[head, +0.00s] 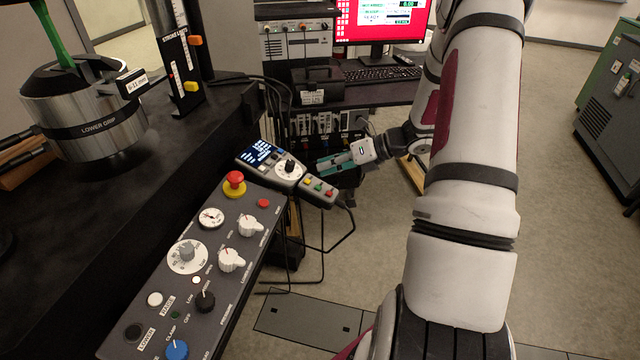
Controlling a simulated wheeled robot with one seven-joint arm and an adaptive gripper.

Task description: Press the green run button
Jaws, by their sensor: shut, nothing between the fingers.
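A dark grey handset (283,170) with a lit blue screen and a white dial stands at the far end of the long control panel. Its lower right end carries a row of small coloured buttons. A small green button (318,187) sits in that row, between a yellow one and a red one. My gripper (322,166) is shut and empty, with teal fingers pointing left. In the picture it is just above the button row. I cannot tell its exact height or whether it touches the handset.
The sloped control panel (190,285) has knobs, gauges and a red emergency stop (234,181). A steel lower grip (90,115) stands on the black machine table at left. A desk with a red-screened monitor (382,20) is behind. Cables hang below the handset. Floor is open at right.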

